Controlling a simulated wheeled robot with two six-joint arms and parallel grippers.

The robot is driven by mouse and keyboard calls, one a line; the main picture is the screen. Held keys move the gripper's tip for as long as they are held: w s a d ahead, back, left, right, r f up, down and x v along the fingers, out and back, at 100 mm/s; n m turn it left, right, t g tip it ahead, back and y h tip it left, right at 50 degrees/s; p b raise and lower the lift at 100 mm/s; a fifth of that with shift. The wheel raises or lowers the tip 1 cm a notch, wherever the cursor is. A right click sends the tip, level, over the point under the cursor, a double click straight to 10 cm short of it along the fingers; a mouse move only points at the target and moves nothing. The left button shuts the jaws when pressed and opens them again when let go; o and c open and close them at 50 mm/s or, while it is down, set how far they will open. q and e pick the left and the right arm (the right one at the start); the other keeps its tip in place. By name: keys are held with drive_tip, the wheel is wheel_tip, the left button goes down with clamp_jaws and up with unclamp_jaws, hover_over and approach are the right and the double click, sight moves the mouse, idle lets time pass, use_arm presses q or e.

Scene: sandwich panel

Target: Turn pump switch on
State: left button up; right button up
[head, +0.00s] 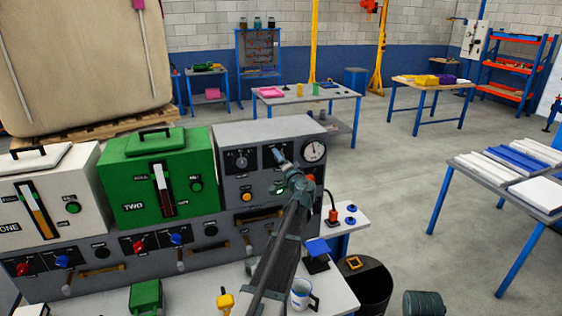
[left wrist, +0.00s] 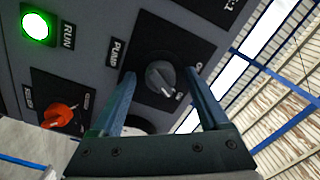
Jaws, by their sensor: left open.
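The pump switch is a dark grey round knob (left wrist: 160,76) with a white pointer mark, on a black plate beside a PUMP label (left wrist: 115,52) in the left wrist view. The pointer aims toward the lower right; the small position labels are partly hidden and hard to read. My left gripper (left wrist: 160,82) is open, with one blue finger on each side of the knob; I cannot tell whether they touch it. In the head view my left gripper (head: 281,157) is at the grey panel (head: 265,132) and largely hides the switch. My right gripper is not in view.
A lit green RUN lamp (left wrist: 36,27) and a red-orange knob (left wrist: 61,115) are close by. Another dark knob (head: 241,160) and a gauge (head: 314,150) flank the switch. Green (head: 140,170) and white (head: 50,190) units stand left. A mug (head: 301,294) stands below my arm.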

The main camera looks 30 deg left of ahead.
use_arm(q)
drive_tip(key=v, duration=1.3)
drive_tip(key=shift+s+d, duration=0.25)
drive_tip(key=shift+d, duration=0.1)
drive_tip(key=x, duration=1.4)
drive_tip(key=shift+s, duration=0.1)
drive_tip(key=shift+s+d, duration=0.1)
